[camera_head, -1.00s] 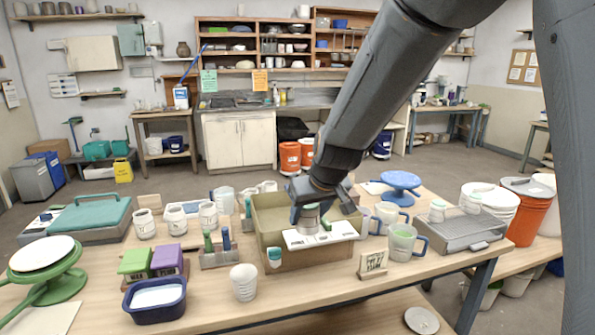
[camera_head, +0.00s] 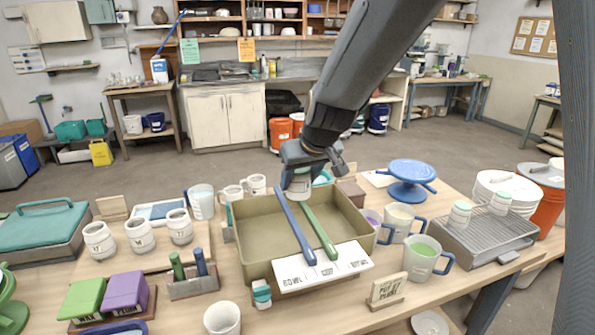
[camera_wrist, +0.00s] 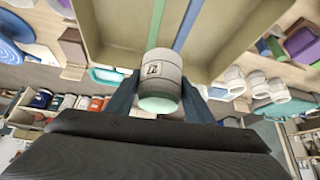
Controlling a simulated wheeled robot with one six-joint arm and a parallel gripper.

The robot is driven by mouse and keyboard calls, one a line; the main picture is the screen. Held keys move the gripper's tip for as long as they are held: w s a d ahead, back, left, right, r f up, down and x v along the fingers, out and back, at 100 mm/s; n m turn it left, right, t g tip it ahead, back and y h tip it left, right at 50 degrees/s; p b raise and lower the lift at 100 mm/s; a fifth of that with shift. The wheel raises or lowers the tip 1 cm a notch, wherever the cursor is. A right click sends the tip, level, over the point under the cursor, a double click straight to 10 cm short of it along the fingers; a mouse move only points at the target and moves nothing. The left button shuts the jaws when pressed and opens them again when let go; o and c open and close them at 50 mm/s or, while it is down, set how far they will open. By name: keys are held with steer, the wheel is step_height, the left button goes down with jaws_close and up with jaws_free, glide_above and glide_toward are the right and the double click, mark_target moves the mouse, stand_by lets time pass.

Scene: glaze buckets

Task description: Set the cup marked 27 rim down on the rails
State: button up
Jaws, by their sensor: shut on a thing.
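My gripper (camera_head: 303,172) is shut on a white cup (camera_head: 299,188), above the far side of the tan basin. In the wrist view, the cup (camera_wrist: 163,70) sits between my fingers (camera_wrist: 158,92). A dark mark shows on its side, but I cannot read it. A pale green end faces the wrist camera; I cannot tell where its rim points. A blue rail (camera_head: 296,232) and a green rail (camera_head: 321,232) lie side by side across the basin (camera_head: 255,235), their near ends on a white lettered card (camera_head: 345,262). The cup appears apart from the rails.
Several white cups stand at left (camera_head: 139,236). Glass mugs, one with green liquid (camera_head: 421,258), stand right of the basin. A wire rack (camera_head: 485,232) with two cups and a blue turntable (camera_head: 411,180) are further right. A small wooden sign (camera_head: 387,291) stands in front.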

mark_target(298, 195)
steer(key=shift+a+f+b, duration=0.15)
steer(key=shift+f+b, duration=1.15)
steer(key=shift+f, duration=0.65)
steer(key=shift+s+f+b, duration=0.15)
steer(key=shift+f+b, duration=0.3)
steer(key=shift+b, duration=0.2)
steer(key=o, duration=1.3)
steer(key=shift+c, duration=0.2)
